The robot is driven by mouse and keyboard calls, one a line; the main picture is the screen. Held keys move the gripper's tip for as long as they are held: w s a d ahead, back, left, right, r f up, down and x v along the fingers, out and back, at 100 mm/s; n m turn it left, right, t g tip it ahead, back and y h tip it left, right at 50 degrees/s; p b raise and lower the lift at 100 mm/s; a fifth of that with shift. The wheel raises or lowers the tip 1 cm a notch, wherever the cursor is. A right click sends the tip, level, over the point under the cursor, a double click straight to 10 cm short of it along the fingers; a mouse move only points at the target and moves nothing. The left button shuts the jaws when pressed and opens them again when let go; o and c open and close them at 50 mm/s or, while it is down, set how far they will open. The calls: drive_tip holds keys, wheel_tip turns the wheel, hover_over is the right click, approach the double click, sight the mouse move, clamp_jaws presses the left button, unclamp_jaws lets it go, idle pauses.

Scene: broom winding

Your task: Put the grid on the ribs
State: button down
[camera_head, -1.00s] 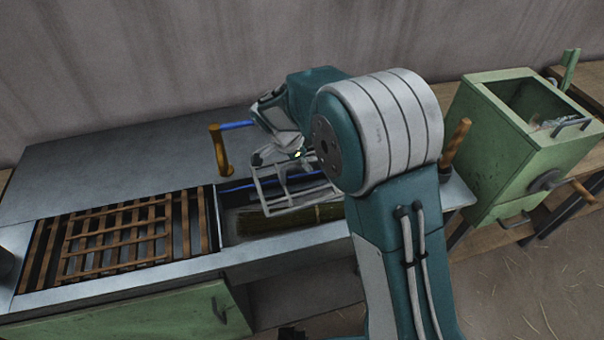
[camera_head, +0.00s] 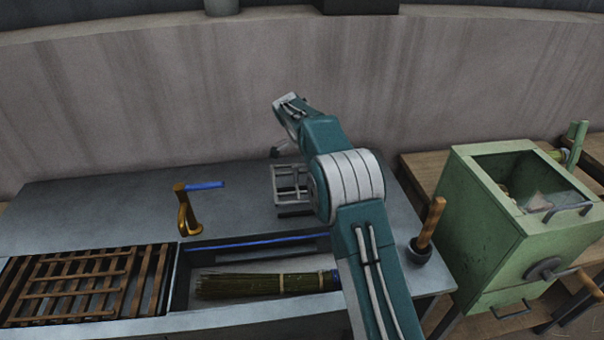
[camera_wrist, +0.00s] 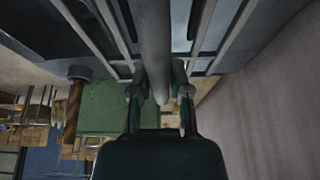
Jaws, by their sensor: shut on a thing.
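My gripper (camera_wrist: 160,95) is shut on a grey round bar that crosses the middle of the wrist view. The bar seems to be the handle of a grey metal grid (camera_head: 289,167), whose thin bars (camera_wrist: 109,27) spread on both sides in the wrist view. In the head view the grid hangs below my wrist, partly behind my arm, above or at the bench's back right. I cannot tell whether it touches the bench. Brown slatted ribs (camera_head: 150,280) fill the opening at the bench's left, with a brown lattice (camera_head: 75,284) lying over them.
A bundle of green-brown bristles (camera_head: 240,286) lies in the trough right of the ribs. A wooden handle (camera_head: 430,225) rises at the bench's right, beside a green box (camera_head: 480,220).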

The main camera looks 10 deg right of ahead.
drive_tip(key=shift+w+d, duration=0.2)
drive_tip(key=shift+d, duration=0.2)
drive_tip(key=shift+a+f, duration=0.8)
drive_tip(key=shift+a, duration=0.35)
drive_tip(key=shift+f, duration=0.35)
drive_tip(key=shift+d+f, duration=0.9)
drive_tip(key=shift+f, duration=0.1)
drive_tip(key=shift+d+f, duration=0.1)
drive_tip(key=shift+f, duration=0.45)
drive_tip(key=shift+a+f, duration=0.55)
drive_tip(key=shift+a, duration=0.25)
drive_tip(key=shift+d, duration=0.55)
drive_tip(key=shift+a, duration=0.1)
